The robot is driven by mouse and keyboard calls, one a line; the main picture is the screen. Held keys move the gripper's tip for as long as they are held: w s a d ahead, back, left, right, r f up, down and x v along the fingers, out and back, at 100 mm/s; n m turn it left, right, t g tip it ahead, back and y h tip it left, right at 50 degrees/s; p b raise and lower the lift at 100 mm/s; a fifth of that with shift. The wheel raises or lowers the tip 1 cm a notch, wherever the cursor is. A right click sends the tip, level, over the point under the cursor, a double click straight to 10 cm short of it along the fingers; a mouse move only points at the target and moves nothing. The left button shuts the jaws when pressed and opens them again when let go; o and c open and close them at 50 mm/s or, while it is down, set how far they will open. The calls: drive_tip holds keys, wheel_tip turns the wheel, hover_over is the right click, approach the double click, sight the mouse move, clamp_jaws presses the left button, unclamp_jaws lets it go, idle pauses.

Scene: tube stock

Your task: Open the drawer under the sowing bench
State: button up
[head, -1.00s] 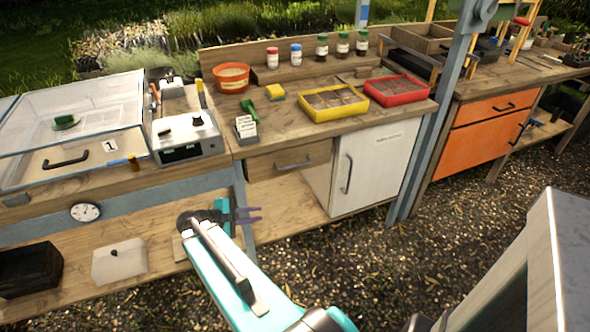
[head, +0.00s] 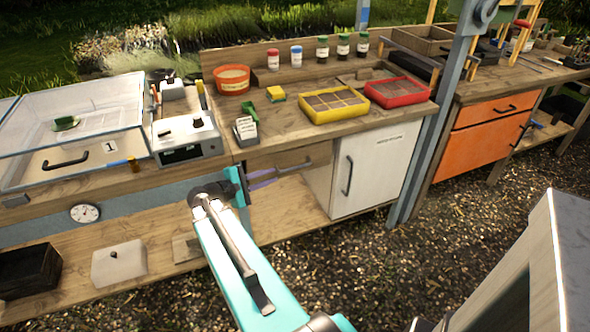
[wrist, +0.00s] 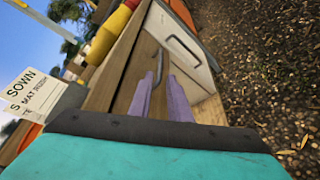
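The sowing bench (head: 290,128) has a wooden drawer (head: 262,163) under its top, left of a white cupboard door. The drawer looks closed. Its grey bar handle (head: 295,167) is visible. My gripper (head: 275,174) is at the drawer front, its purple fingers pointing right toward the handle. In the wrist view the two fingers (wrist: 161,85) are apart with nothing held between them. The handle (wrist: 159,67) shows at the gap between their tips. I cannot tell whether the fingers touch it or the drawer front (wrist: 142,62).
The white cupboard (head: 372,170) with its own handle stands right of the drawer. A blue-grey post (head: 425,150) rises beyond it. A lower shelf (head: 290,210) runs beneath. Seed trays, pots and bottles stand on the bench. Gravel in front is clear.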

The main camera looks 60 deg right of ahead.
sight(292, 168)
drive_tip(key=p+x, duration=0.1)
drive_tip(key=x, duration=1.2)
drive_tip(key=shift+d+f, duration=0.1)
